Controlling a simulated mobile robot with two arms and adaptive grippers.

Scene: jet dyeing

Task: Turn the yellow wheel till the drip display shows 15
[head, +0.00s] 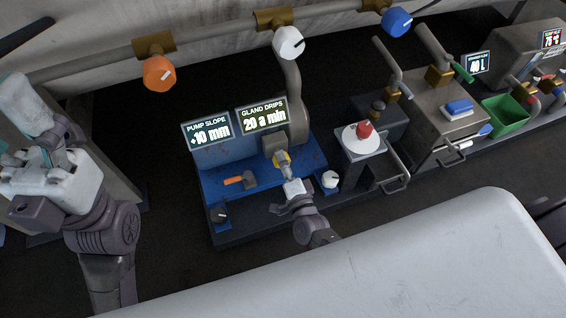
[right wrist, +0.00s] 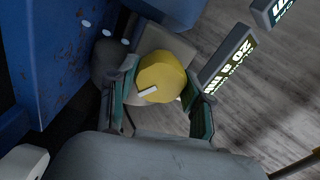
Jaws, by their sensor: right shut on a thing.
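The yellow wheel (right wrist: 165,76) sits between the two fingers of my right gripper (right wrist: 160,103) in the right wrist view, with a white mark on its face. In the head view the yellow wheel (head: 282,159) is mostly hidden behind my right gripper (head: 285,172), which is shut on it. The drip display (head: 262,117) reads "GLAND DRIPS 20 a min". It also shows at an angle in the right wrist view (right wrist: 230,62). My left gripper (head: 45,165) is at the far left, away from the wheel; its finger opening is not clear.
A pump slope display (head: 207,130) reads "+10 mm". A white knob (head: 330,179) is close to the right. A red knob (head: 365,129) and green bin (head: 504,112) stand farther right.

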